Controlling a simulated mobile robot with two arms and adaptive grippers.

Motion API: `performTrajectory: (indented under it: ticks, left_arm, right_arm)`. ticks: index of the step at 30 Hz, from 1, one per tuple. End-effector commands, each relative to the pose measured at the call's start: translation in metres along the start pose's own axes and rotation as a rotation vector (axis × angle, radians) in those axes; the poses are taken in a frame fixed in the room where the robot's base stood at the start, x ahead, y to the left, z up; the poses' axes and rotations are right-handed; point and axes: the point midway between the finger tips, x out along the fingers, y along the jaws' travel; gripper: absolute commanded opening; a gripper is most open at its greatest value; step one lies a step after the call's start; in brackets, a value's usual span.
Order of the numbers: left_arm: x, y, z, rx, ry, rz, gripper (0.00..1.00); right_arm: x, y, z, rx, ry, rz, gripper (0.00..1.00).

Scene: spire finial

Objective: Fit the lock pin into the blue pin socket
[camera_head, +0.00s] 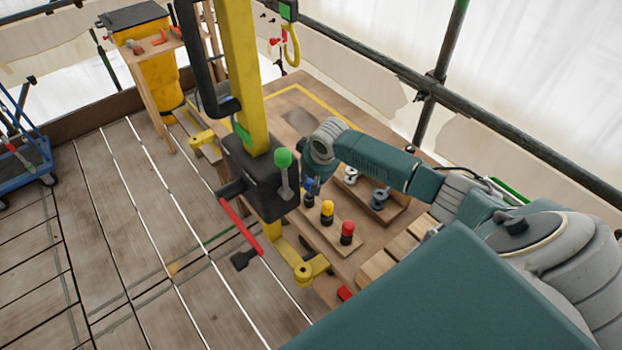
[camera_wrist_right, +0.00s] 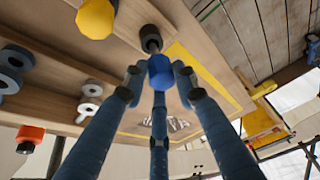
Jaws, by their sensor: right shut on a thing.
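My right gripper (camera_head: 313,181) points down over the wooden pin board (camera_head: 336,238), at its far end. In the right wrist view its fingers (camera_wrist_right: 160,80) are shut around a blue knob (camera_wrist_right: 160,70), which I take to be the head of the lock pin. A little of the blue also shows in the head view (camera_head: 308,186). A dark cylinder (camera_wrist_right: 150,39) stands by the knob on the board. I cannot tell whether the two are joined or apart. I cannot make out the blue pin socket for sure. My left gripper is not in view.
A yellow-headed pin (camera_head: 327,208) and a red-headed pin (camera_head: 347,230) stand in line on the board. A tray with grey ring parts (camera_head: 379,198) lies to the right. A yellow mast (camera_head: 243,75) with a black block, green-knobbed lever (camera_head: 283,159) and red lever (camera_head: 240,226) stands close left.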

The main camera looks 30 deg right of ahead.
Motion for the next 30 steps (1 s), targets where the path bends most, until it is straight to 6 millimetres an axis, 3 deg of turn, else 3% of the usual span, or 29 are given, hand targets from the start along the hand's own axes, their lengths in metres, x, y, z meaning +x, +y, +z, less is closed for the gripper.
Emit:
performTrajectory:
  ticks: [30]
  left_arm:
    - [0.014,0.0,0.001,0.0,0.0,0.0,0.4]
  right_arm:
    - [0.024,0.001,0.009,0.001,0.0,0.0,0.01]
